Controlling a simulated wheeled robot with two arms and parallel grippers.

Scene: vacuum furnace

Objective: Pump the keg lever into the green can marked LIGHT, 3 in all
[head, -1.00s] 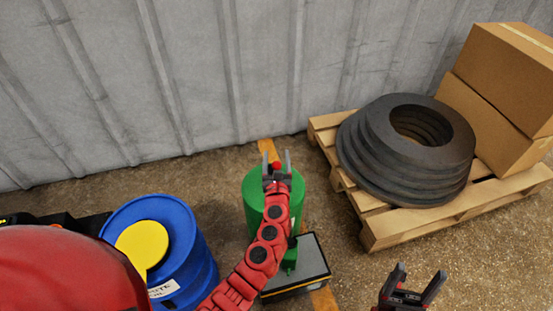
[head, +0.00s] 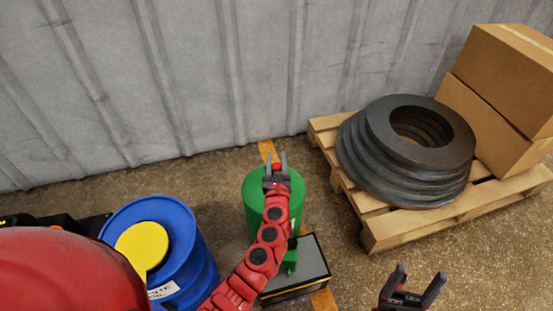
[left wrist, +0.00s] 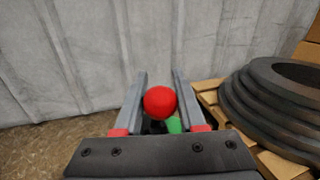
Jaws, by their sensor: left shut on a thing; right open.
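The green keg (head: 252,192) stands on the floor near the wall, partly behind my left arm. My left gripper (head: 276,159) is over its top, shut on the red lever knob (left wrist: 160,102), which sits between the fingers in the left wrist view. The lever's shaft is mostly hidden. A small green thing (head: 291,260), perhaps the can, is on a low grey-topped box (head: 315,262) in front of the keg, partly behind my arm. I cannot read LIGHT on it. My right gripper (head: 419,276) is open and empty at the lower right.
A blue drum (head: 203,265) with a yellow top piece (head: 142,245) stands left of the keg. A wooden pallet (head: 385,232) at right bears stacked dark rings (head: 385,160) and cardboard boxes (head: 505,75). A corrugated wall (head: 190,70) closes the back.

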